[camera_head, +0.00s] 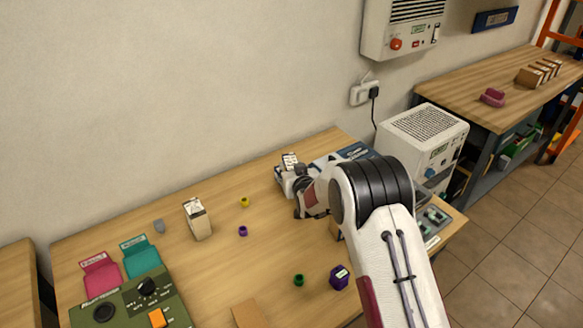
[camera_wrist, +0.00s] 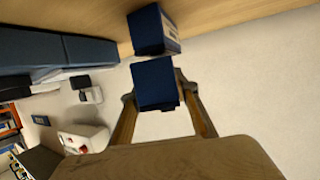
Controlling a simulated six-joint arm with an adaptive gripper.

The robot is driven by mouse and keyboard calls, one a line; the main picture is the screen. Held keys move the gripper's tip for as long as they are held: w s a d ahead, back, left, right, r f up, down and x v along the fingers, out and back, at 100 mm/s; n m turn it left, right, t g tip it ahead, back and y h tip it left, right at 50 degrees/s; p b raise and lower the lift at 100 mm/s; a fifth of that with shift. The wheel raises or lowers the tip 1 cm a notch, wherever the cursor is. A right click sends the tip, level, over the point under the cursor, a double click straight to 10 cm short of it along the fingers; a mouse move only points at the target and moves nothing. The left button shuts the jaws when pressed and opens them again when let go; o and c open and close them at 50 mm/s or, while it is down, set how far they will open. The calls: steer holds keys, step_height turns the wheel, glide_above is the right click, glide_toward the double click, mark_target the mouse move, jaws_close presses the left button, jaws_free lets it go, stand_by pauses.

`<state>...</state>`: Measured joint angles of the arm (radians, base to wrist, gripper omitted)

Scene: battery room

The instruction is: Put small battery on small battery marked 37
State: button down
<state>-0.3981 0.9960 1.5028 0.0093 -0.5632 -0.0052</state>
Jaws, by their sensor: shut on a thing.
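My gripper (camera_wrist: 163,92) is shut on a small dark blue battery (camera_wrist: 155,82), which sits between its two fingers in the wrist view. A second dark blue battery (camera_wrist: 150,32) with a pale label on its side stands on the table, on the table side of the held one. The held one appears higher than it; I cannot tell if they touch. In the head view my gripper (camera_head: 291,178) is at the back of the table near the wall, with a pale, dark-marked top (camera_head: 289,160) showing beside it. No number is readable.
A beige carton (camera_head: 198,219) stands to the left on the table (camera_head: 215,265). Small yellow (camera_head: 244,202), purple (camera_head: 242,231) and green (camera_head: 298,280) rings and a purple box (camera_head: 339,277) lie around. A blue case (camera_head: 353,151) is right of my gripper. A green control box (camera_head: 130,303) is front left.

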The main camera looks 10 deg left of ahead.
steer(key=shift+f, duration=0.25)
steer(key=c, duration=1.6)
jaws_free()
steer(key=shift+f, duration=0.1)
steer(key=shift+o, duration=0.2)
steer(key=shift+s+r, duration=0.1)
steer(key=shift+r, duration=0.35)
steer(key=v, duration=1.1)
steer(key=shift+s+r, duration=0.15)
steer(key=shift+s, duration=0.15)
steer(key=shift+d, duration=0.15)
